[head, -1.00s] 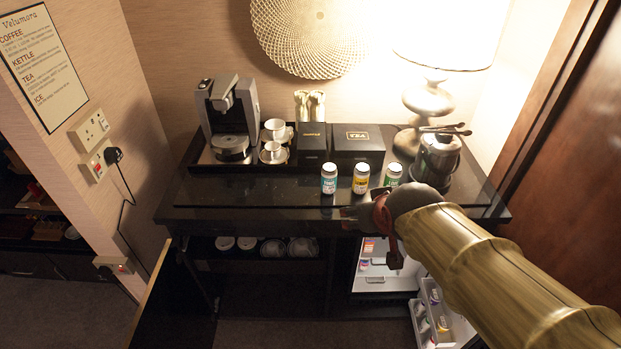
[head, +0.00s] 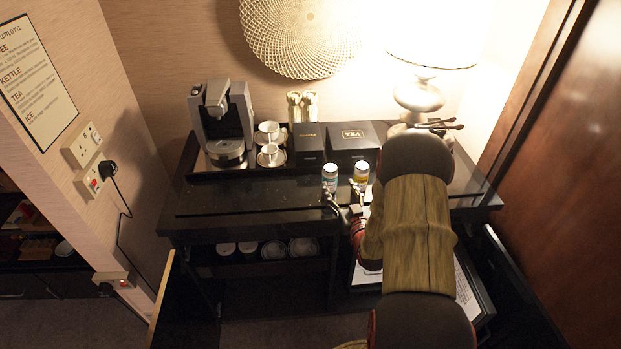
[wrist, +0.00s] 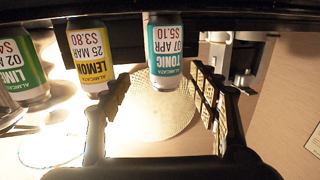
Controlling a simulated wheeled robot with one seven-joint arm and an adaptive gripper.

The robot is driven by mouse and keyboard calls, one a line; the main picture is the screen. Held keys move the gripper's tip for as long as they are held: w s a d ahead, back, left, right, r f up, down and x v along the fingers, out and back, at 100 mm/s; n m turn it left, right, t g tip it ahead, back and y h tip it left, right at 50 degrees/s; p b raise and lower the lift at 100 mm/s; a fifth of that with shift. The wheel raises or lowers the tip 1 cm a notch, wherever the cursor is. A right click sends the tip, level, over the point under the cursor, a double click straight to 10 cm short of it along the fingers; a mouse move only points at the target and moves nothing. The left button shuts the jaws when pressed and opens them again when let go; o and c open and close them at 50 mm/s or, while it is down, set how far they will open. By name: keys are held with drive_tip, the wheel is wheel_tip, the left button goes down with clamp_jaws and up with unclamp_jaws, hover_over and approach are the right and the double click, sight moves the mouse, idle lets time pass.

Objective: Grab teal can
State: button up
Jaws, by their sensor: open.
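The teal tonic can (head: 329,176) stands upright near the front edge of the black counter. In the wrist view, which is upside down, the teal can (wrist: 165,52) shows between the two fingers, beyond their tips. My gripper (head: 343,200) is open and empty, just in front of the teal and yellow cans. Its fingers (wrist: 163,88) are spread on either side of the teal can's line. I cannot tell the exact remaining gap. The yellow lemon can (head: 361,173) stands just right of the teal one, close to one finger in the wrist view (wrist: 88,52).
The green lime can (wrist: 26,65) shows beside the yellow can; my arm hides it from the head. A coffee machine (head: 222,125), cups (head: 270,133) and black boxes (head: 352,140) stand behind. Bare counter (head: 245,200) lies left of the teal can.

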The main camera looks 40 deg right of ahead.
sight(332, 180)
drive_tip(key=shift+f, duration=0.15)
drive_tip(key=shift+w, duration=0.15)
drive_tip(key=x, duration=0.4)
drive_tip(key=a+b+x, duration=0.1)
drive_tip(key=x, duration=0.1)
drive_tip(key=shift+w+d+r, duration=0.1)
drive_tip(key=shift+w+r, duration=0.1)
drive_tip(key=shift+w, duration=0.15)
drive_tip(key=shift+w+d, duration=0.25)
drive_tip(key=shift+w, duration=0.15)
drive_tip(key=shift+c, duration=0.8)
drive_tip(key=shift+r, duration=0.1)
drive_tip(key=c, duration=1.3)
